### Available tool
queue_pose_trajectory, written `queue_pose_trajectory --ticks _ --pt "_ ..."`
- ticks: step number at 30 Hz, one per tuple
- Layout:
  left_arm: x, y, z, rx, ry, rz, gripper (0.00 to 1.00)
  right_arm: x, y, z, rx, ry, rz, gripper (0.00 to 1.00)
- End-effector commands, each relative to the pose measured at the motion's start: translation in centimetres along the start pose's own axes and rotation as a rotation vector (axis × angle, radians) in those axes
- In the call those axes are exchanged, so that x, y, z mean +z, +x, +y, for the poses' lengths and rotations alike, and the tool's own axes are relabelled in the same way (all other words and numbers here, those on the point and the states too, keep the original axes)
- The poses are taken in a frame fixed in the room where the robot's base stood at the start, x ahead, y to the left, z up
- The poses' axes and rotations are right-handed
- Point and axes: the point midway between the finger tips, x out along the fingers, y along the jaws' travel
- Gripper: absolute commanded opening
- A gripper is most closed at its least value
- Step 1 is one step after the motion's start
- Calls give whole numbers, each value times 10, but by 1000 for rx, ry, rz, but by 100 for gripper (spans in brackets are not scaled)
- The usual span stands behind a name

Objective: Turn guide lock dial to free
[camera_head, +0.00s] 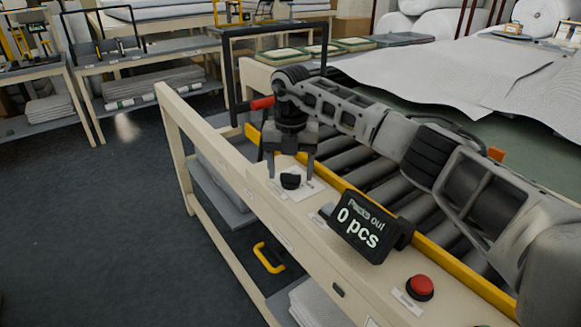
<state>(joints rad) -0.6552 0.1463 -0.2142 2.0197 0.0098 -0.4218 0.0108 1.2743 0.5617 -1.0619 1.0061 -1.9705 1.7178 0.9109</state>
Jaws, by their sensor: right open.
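The guide lock dial appears to be the black knob (290,181) on a white label plate (305,189) on the bench's front rail. Its label and setting are too small to read. My right gripper (289,176) points down from above, with its two fingers apart on either side of the knob. The fingertips are at about the knob's height or just above; I cannot tell whether they touch it. My left gripper is not in view.
A display (362,226) reading "0 pcs" and a red button (420,287) stand on the rail to the right. Rollers (350,165) lie behind a yellow guide strip (440,262). A black frame (232,65) with a red handle rises behind. Open floor lies left.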

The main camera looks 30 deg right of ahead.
Motion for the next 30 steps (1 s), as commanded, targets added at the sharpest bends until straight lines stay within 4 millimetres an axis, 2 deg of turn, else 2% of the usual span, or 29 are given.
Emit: queue_pose_trajectory --ticks 10,15,24,30 --pt "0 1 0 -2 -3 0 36 0 4 0 -1 -1 0 65" --pt "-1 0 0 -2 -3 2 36 0 4 0 -1 0 0 21" --pt "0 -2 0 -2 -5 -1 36 0 3 0 -1 -21 0 21" --pt "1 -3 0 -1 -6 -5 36 0 3 0 -2 -107 0 21"
